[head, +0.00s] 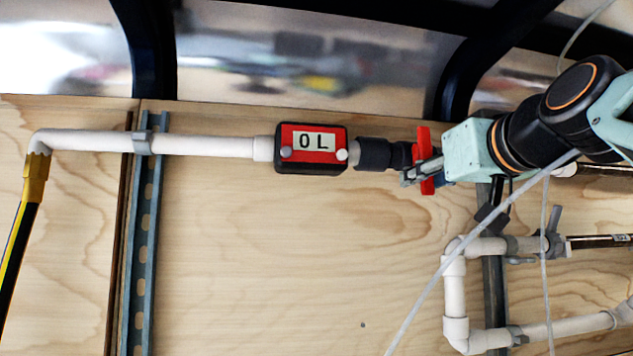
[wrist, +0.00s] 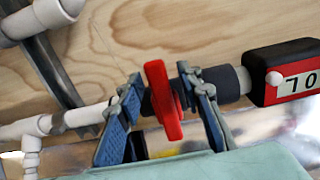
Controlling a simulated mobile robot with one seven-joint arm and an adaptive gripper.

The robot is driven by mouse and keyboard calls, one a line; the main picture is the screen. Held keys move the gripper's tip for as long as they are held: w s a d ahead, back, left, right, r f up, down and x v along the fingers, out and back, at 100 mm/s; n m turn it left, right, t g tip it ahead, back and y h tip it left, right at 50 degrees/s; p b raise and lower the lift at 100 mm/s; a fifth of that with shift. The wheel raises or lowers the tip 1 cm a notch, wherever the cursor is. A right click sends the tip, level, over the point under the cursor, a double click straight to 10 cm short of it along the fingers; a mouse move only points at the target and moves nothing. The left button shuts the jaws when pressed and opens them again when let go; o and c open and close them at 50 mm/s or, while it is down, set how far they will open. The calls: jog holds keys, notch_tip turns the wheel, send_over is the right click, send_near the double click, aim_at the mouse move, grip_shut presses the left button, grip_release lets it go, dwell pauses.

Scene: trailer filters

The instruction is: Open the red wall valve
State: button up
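The red valve handle (head: 424,150) sits on the horizontal pipe run, to the right of a dark fitting (head: 376,154). It stands roughly upright in the head view, crosswise to the pipe. In the wrist view the red handle (wrist: 162,108) lies between the two fingers of my gripper (wrist: 161,84), with a gap visible on each side. My gripper is open around the handle; whether a fingertip touches the valve body behind it is unclear. In the head view my gripper (head: 423,175) comes in from the right and partly covers the valve.
White pipes (head: 455,290) and a grey valve (head: 554,235) are below right. The wooden wall (head: 260,260) below the meter is clear.

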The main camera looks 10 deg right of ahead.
jog(key=shift+w, duration=0.1)
jog(key=shift+c, duration=0.6)
grip_shut()
